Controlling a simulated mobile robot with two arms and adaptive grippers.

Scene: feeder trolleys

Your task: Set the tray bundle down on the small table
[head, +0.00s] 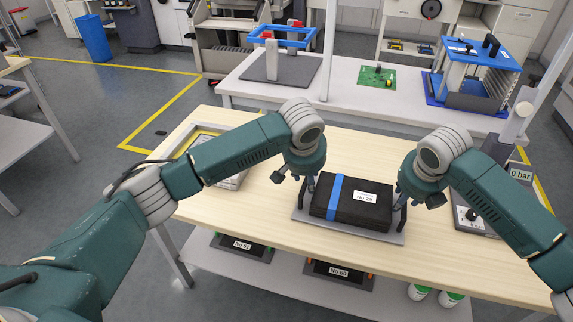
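The tray bundle (351,201) is a flat black block with a blue strap and a white label reading "No 29". It sits level on a grey plate (345,229) with dark upright handles at its ends, over the light wooden table (270,212). I cannot tell whether the plate touches the tabletop. My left gripper (309,188) is at the bundle's left end by the handle. My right gripper (400,203) is at the right end by the other handle. Both sets of fingers are small and partly hidden, so their grip on the handles is unclear.
A framed item (232,180) lies left on the wooden table; a grey device with a "0 bar" display (520,173) stands right. The lower shelf holds dark trays (240,246) and white bottles (450,298). A white table (335,88) behind carries a green board (377,76) and blue frames.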

